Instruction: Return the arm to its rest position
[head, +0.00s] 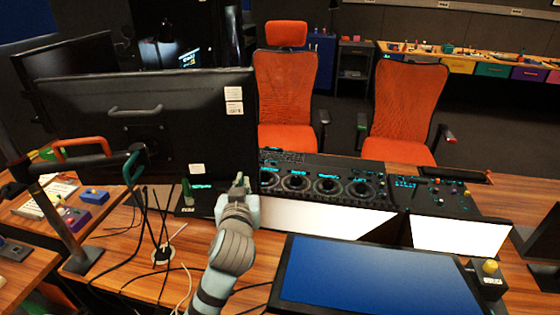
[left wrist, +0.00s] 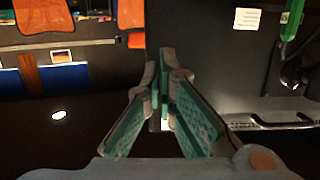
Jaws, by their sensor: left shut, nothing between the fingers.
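My left gripper (head: 240,184) is shut and empty in the head view, at the left end of the trackball panel (head: 330,186), in front of the lower right corner of the black monitor's back. It also shows in the left wrist view (left wrist: 163,112), its green-padded fingers closing together at the tips with nothing between them. My left arm comes up from the bottom of the head view and reaches away over the wooden desk. The panel has a row of dark round trackballs with blue-lit rings. I cannot tell if the gripper touches the panel. My right gripper is not in view.
The large monitor (head: 150,120) stands just beyond and left of the gripper. A blue-screened display (head: 370,275) lies right of my arm. Cables (head: 160,235) and a clamp stand (head: 80,255) are to the left. Orange chairs (head: 405,105) stand behind the panel.

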